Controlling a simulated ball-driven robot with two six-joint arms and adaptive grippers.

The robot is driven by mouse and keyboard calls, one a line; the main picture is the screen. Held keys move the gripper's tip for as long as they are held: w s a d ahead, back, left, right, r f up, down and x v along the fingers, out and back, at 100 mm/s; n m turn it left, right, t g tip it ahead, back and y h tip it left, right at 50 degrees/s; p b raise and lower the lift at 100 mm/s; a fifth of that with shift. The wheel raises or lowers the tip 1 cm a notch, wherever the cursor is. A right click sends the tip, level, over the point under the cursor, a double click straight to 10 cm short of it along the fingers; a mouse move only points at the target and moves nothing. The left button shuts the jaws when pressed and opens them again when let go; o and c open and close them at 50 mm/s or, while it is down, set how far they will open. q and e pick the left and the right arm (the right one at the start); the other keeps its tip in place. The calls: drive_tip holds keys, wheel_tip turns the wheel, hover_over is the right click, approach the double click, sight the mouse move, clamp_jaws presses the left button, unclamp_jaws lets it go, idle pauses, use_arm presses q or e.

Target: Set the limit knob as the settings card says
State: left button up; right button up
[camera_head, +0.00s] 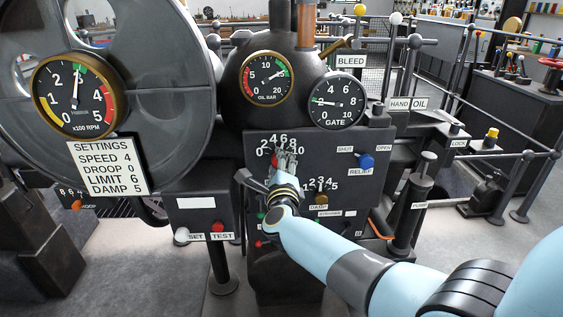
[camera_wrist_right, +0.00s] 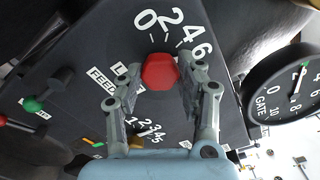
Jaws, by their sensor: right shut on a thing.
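The settings card (camera_head: 106,168) at the left of the head view reads SPEED 4, DROOP 0, LIMIT 6, DAMP 5. A red knob (camera_wrist_right: 159,71) sits on the dark panel (camera_head: 345,150), under a scale with 0, 2, 4 and 6 in the wrist view. A label starting with L beside it is partly covered by a finger. My right gripper (camera_wrist_right: 160,76) is shut on this knob, one finger on each side. I cannot tell which number the knob points at. My left gripper is not in view.
A brass knob (camera_head: 320,198) with a 1 to 5 scale, labelled DAMP, is just below right. A blue RELIEF knob (camera_head: 366,161) is further right. The GATE gauge (camera_head: 336,101) hangs above.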

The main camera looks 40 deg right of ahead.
drive_tip(key=shift+d+r, duration=0.25)
drive_tip(key=shift+r, duration=0.1)
drive_tip(key=o, duration=0.8)
drive_tip(key=shift+o, duration=1.3)
drive_tip(key=shift+s+d+r, duration=0.1)
drive_tip(key=shift+s, duration=0.05)
drive_tip(key=shift+o, duration=0.5)
drive_tip(key=v, duration=1.2)
